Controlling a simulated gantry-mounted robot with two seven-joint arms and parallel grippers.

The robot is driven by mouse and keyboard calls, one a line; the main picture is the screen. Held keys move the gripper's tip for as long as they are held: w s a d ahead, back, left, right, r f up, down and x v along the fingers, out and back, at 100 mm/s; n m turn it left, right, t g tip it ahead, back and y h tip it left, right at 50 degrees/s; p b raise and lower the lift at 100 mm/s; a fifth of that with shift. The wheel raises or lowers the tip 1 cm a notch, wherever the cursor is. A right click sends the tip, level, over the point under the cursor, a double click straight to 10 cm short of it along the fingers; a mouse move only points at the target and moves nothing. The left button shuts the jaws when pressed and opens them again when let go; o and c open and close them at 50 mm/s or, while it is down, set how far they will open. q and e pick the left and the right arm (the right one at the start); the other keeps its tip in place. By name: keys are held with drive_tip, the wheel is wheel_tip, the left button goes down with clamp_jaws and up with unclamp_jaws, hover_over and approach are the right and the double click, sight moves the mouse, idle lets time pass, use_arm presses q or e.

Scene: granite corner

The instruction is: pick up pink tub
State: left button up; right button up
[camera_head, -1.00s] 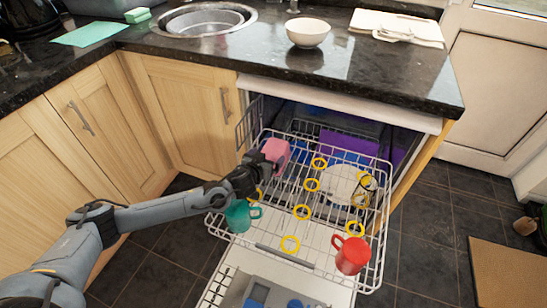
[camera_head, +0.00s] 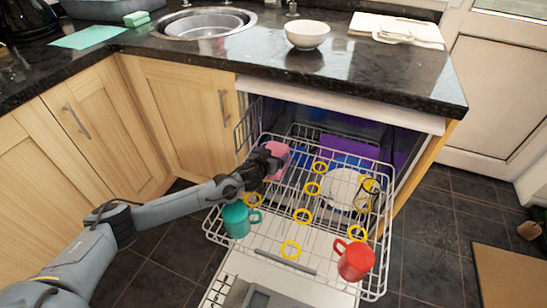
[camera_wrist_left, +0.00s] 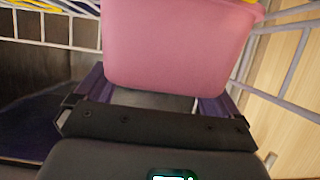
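The pink tub (camera_head: 278,152) sits at the back left of the pulled-out upper dishwasher rack (camera_head: 330,268). My left gripper (camera_head: 268,164) reaches it from the left front. In the left wrist view the tub (camera_wrist_left: 178,45) fills the upper middle, in front of the palm. The fingers of the left gripper (camera_wrist_left: 150,98) stand wide apart, at either side of the tub's lower end. The tub hides the fingertips, and I cannot tell whether they touch it. My right gripper is not in view.
A teal mug (camera_head: 236,220) stands in the rack just below my left forearm. A red mug (camera_head: 355,262) stands at the front right. Yellow rings (camera_head: 303,216) mark several rack spots. A white plate (camera_head: 342,188) lies low at right. The countertop (camera_head: 375,75) overhangs behind.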

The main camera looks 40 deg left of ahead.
use_arm(q)
drive_tip(key=shift+c, duration=1.1)
drive_tip(key=shift+r, duration=0.2)
